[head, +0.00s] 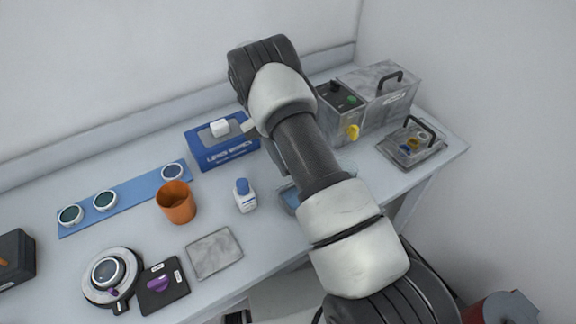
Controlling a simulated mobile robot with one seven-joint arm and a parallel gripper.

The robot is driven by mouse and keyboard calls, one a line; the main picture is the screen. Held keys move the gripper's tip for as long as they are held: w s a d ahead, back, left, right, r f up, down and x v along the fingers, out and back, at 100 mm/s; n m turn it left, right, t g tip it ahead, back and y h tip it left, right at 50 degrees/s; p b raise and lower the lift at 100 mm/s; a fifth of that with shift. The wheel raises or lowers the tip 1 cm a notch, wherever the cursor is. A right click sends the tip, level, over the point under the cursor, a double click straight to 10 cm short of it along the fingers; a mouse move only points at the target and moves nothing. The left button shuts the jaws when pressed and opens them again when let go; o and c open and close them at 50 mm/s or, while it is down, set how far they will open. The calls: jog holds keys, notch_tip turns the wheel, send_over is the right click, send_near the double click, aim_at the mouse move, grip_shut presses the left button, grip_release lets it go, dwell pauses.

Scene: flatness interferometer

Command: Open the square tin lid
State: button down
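A square, grey, metal-looking piece (215,253) lies flat near the front edge of the table, right of the black plate. It may be the square tin, but I cannot tell a lid from a body. Another grey metal piece with a black handle (413,145) sits at the table's right end, with small coloured parts on top. A shallow container with a bluish inside (289,197) is mostly hidden behind my arm. My arm crosses the middle of the view. My gripper does not show, so what it holds cannot be seen.
A blue box (222,144), a white bottle with blue cap (245,195) and an orange cup (176,202) stand mid-table. A blue strip (133,197) holds round pieces. A round device (110,275) and black plate (161,286) are front left; a grey handled box (379,91) is back right.

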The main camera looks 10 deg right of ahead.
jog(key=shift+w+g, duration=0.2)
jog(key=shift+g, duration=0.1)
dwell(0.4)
